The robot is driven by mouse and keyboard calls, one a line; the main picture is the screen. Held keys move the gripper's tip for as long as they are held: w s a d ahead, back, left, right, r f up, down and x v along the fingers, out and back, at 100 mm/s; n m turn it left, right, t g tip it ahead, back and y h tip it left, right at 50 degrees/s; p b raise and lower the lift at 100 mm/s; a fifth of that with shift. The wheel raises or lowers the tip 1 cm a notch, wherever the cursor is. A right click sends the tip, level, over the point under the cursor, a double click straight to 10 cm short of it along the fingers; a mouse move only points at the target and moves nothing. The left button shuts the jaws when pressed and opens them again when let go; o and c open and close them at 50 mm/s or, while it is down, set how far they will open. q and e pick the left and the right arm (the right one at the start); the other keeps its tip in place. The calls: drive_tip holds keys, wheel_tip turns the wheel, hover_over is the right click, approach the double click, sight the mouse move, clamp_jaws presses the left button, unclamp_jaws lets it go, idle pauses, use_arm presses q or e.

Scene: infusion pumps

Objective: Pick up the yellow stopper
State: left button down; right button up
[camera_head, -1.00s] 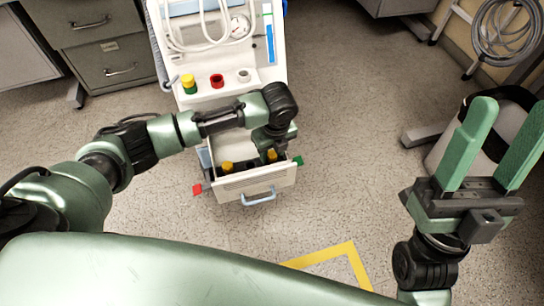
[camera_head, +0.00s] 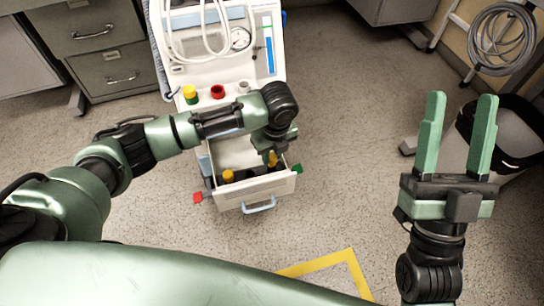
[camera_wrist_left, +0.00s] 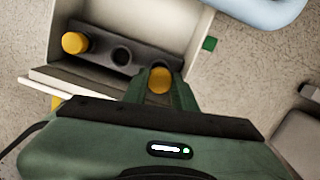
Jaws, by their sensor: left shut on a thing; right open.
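My left gripper (camera_head: 275,148) reaches down over the open drawer (camera_head: 256,192) of the white cart. It is shut on a yellow stopper (camera_head: 272,159). The wrist view shows this stopper (camera_wrist_left: 160,79) between the two green fingers, close to the right end of the dark holder. I cannot tell whether it is clear of its hole. A second yellow stopper (camera_head: 228,176) is at the left end of the holder, and it also shows in the wrist view (camera_wrist_left: 75,43). My right gripper (camera_head: 457,135) is open and empty, far right of the cart.
The dark holder (camera_wrist_left: 96,45) has an empty hole between the stoppers. Yellow-green, red and white round pieces (camera_head: 218,92) stand on the cart's upper shelf. Red (camera_head: 197,198) and green (camera_head: 296,168) tabs flank the drawer. Grey cabinets (camera_head: 106,55) stand behind left. Floor in front is clear.

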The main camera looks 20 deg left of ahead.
use_arm(q)
wheel_tip(320, 180, up, 6)
drive_tip(key=shift+f+p, duration=0.15)
drive_tip(key=shift+p, duration=0.85)
wheel_tip(320, 180, up, 3)
drive_tip(key=shift+r+p, duration=0.1)
drive_tip(key=shift+p, duration=0.55)
use_arm(e)
drive_tip(key=w+f+g+h, duration=0.3)
drive_tip(key=w+f+g, duration=0.3)
drive_tip(key=f+g, duration=0.45)
use_arm(q)
wheel_tip(320, 180, up, 4)
drive_tip(key=p, duration=0.2)
hover_over(272, 156)
wheel_tip(272, 156, up, 4)
drive_tip(key=shift+s+f, duration=0.1)
drive_tip(key=shift+f, duration=0.05)
use_arm(e)
drive_tip(key=s+d+f+g+h, duration=0.1)
drive_tip(key=s+f+g, duration=0.1)
drive_tip(key=f, duration=0.5)
drive_tip(key=s+d+f+g+h, duration=0.1)
drive_tip(key=s+d+f+g, duration=0.1)
drive_tip(key=f, duration=0.6)
drive_tip(key=shift+s+d+m+g+h, duration=0.2)
drive_tip(key=shift+s+m+g+h, duration=0.15)
drive_tip(key=shift+s+g, duration=0.4)
